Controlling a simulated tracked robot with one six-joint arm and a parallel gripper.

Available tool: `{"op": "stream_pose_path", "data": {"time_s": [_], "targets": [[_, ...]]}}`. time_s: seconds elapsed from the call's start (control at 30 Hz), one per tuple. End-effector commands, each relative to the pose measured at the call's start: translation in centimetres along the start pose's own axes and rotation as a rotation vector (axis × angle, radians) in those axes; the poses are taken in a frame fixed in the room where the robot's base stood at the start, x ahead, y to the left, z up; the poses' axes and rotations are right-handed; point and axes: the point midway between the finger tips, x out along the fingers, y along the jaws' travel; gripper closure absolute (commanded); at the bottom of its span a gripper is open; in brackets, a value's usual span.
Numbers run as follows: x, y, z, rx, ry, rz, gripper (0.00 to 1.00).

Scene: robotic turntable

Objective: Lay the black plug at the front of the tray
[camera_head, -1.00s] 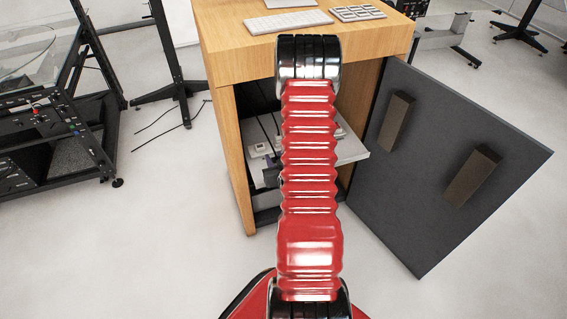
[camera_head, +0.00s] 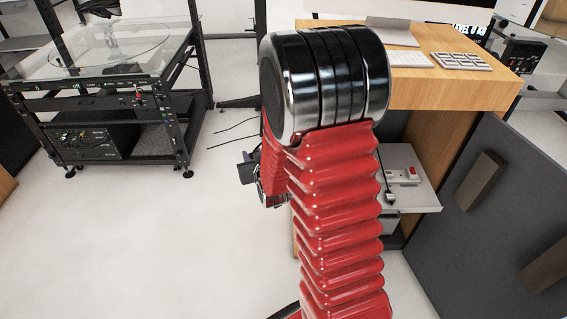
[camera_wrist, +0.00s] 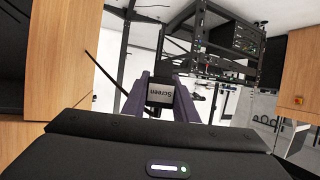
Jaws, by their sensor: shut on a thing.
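My gripper shows in the wrist view (camera_wrist: 160,82), with its two purple fingers shut on the black plug (camera_wrist: 160,93), which bears a label reading "Screen". In the head view my gripper (camera_head: 247,166) is partly hidden behind my arm, out in the open left of the desk; I cannot make out the plug there. The grey tray (camera_head: 425,195) sticks out of the desk's open cupboard, right of my arm. A socket strip with a red switch (camera_head: 412,172) and a black cord lie on it. My arm hides the tray's left part.
The wooden desk (camera_head: 455,85) carries a keyboard, a keypad and a monitor. Its dark door (camera_head: 465,235) stands open at the right. A black rack with a glass-topped turntable (camera_head: 105,60) stands at the left. The floor between rack and desk is mostly clear.

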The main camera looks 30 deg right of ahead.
Motion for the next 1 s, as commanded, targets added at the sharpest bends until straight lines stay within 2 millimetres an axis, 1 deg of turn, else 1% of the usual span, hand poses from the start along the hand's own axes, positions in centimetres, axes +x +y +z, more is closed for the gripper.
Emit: {"op": "stream_pose_path", "data": {"time_s": [0.03,0.2,0.3,0.4,0.5,0.57,1.0], "targets": [[-0.4,-2.4,-0.9,-0.015,0.003,-0.036,0.99],[-1.8,-8.5,-3.4,-0.046,0.005,-0.122,0.99],[-2.6,-11.6,-4.4,-0.063,0.004,-0.168,0.99],[-3.3,-13.7,-5.1,-0.076,0.003,-0.199,0.99],[-3.7,-14.7,-5.3,-0.083,0.002,-0.216,0.99],[-3.8,-14.9,-5.4,-0.084,0.002,-0.219,0.99],[-3.7,-14.9,-5.5,-0.083,0.003,-0.218,0.99]]}}
